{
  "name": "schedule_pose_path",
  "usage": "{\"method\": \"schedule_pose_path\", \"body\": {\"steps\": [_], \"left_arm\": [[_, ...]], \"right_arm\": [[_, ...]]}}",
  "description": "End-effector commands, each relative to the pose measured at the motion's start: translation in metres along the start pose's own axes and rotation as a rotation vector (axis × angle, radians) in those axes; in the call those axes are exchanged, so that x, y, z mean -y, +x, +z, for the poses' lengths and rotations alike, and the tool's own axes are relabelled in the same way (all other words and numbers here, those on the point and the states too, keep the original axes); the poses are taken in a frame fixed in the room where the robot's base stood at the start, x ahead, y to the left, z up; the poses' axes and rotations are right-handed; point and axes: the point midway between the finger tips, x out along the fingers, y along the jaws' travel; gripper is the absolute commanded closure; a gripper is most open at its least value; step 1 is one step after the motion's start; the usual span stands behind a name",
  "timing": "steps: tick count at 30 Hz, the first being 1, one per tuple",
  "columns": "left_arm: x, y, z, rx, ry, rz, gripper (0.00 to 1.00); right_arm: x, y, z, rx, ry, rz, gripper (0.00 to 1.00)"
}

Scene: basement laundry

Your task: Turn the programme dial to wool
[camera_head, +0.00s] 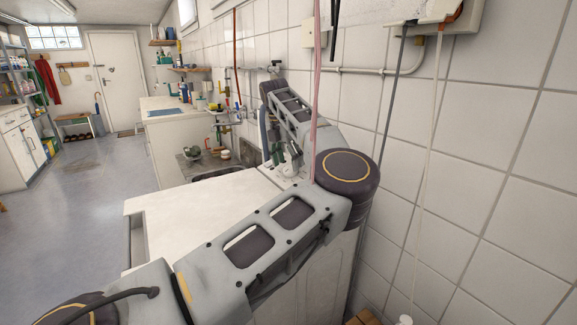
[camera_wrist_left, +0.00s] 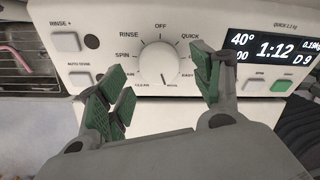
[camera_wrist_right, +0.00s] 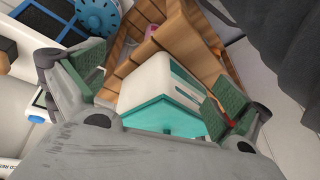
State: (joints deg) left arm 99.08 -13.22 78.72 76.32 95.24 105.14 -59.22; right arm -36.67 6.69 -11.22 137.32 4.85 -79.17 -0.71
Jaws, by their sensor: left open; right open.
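The programme dial (camera_wrist_left: 159,62) is a round white knob on the machine's pale front panel (camera_wrist_left: 212,62) in the left wrist view. Labels around it include OFF, QUICK, RINSE, SPIN and CLEAN; a wool label is too small to make out surely. A dark pointer mark sits low on the knob, facing the bottom labels. My left gripper (camera_wrist_left: 160,88) is open, its green-padded fingers apart on either side of the dial; contact cannot be told. In the head view the left gripper (camera_head: 284,160) is small and the dial is hidden. My right gripper (camera_wrist_right: 156,90) is open.
The lit display (camera_wrist_left: 273,53) reads 40° and 1:12, right of the dial. In the right wrist view a white and teal box (camera_wrist_right: 160,92) lies before the right fingers, near a wooden crate (camera_wrist_right: 186,45). The tiled wall (camera_head: 490,150) is close on the right.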

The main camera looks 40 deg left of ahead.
Motion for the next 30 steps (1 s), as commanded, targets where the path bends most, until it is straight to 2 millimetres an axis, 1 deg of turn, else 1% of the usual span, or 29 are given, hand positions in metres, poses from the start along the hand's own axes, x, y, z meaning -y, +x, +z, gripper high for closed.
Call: {"method": "schedule_pose_path", "body": {"steps": [1, 12, 18, 24, 30], "left_arm": [[0.000, -0.008, 0.000, 0.003, 0.000, 0.001, 0.34], [-0.001, -0.062, 0.000, 0.003, 0.000, 0.001, 0.34], [0.000, -0.086, 0.000, 0.001, 0.001, 0.000, 0.34], [-0.001, -0.097, 0.000, 0.002, 0.000, 0.000, 0.34], [0.000, -0.098, 0.000, 0.001, -0.001, 0.000, 0.34]], "right_arm": [[0.000, 0.000, 0.000, 0.000, 0.001, 0.000, 0.00], [0.000, 0.000, 0.001, 0.001, 0.001, -0.001, 0.00], [0.000, 0.000, 0.001, 0.001, 0.002, -0.001, 0.00], [0.000, 0.000, 0.001, 0.001, 0.002, -0.001, 0.00], [0.000, 0.000, 0.001, 0.001, 0.002, -0.001, 0.00]]}}
